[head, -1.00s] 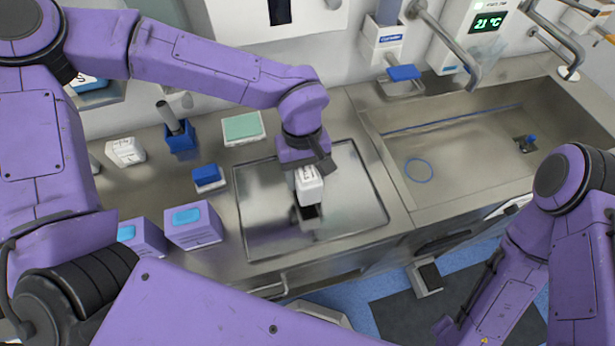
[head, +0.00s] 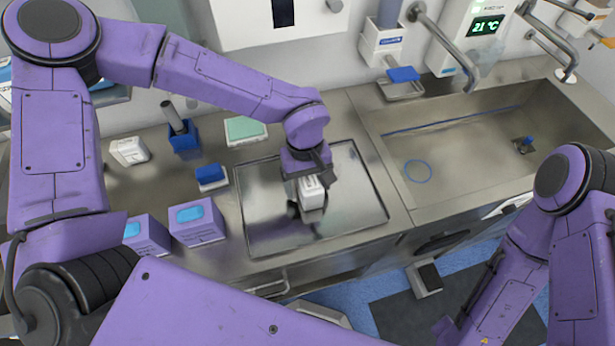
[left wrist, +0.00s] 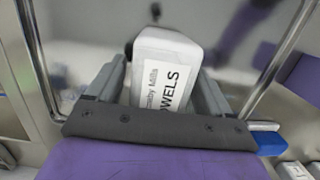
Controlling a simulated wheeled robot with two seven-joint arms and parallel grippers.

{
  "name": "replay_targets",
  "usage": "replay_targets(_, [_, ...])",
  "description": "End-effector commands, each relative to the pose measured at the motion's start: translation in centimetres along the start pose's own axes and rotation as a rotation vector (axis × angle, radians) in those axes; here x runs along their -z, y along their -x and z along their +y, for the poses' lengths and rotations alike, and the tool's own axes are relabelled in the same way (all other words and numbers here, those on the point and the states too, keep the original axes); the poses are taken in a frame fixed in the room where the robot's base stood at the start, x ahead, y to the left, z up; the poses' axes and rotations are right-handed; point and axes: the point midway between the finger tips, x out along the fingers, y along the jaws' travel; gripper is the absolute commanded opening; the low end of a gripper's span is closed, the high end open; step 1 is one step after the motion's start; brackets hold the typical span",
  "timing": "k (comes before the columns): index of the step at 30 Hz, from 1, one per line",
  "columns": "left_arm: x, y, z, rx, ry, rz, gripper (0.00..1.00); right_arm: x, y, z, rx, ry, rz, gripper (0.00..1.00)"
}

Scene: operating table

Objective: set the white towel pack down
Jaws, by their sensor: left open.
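The white towel pack (head: 312,197) is at the surface of the shallow steel tray area (head: 262,230) on the counter, with a dark reflection close beside it. In the left wrist view the pack (left wrist: 160,65) shows a label reading "TOWELS" and stands between the two grey fingers. My left gripper (head: 309,186) is directly over the pack, with its fingers open on either side of it. A small gap shows at the left finger in the wrist view. The pack's underside is hidden. My right arm is at the lower right; its gripper is out of view.
Left of the tray are a blue-topped small box (head: 211,177), a green-topped box (head: 245,130), a blue holder (head: 184,137), a white pack (head: 130,151) and purple boxes (head: 197,223). A steel sink (head: 465,155) lies to the right. The tray is otherwise clear.

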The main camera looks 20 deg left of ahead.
Motion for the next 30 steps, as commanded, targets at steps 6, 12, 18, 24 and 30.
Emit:
replay_targets(6, [0.1, 3.8, 0.1, -0.006, 0.002, 0.004, 0.81, -0.1, -0.4, 0.0, 0.000, 0.000, 0.000, 0.43])
replay_targets(12, [0.1, 8.9, 0.1, -0.004, 0.001, 0.003, 0.81, -0.3, -0.7, -0.1, 0.000, 0.000, 0.000, 0.43])
replay_targets(18, [0.0, 11.7, 0.0, -0.001, 0.000, 0.001, 0.81, -0.4, -0.9, -0.1, 0.000, 0.000, 0.000, 0.43])
replay_targets(24, [0.0, 12.2, 0.0, 0.000, 0.000, 0.000, 0.81, -0.3, -0.9, -0.1, 0.000, 0.000, 0.000, 0.43])
replay_targets(30, [0.0, 12.1, 0.0, 0.000, 0.000, 0.000, 0.81, -0.3, -0.9, -0.1, 0.000, 0.000, 0.000, 0.43])
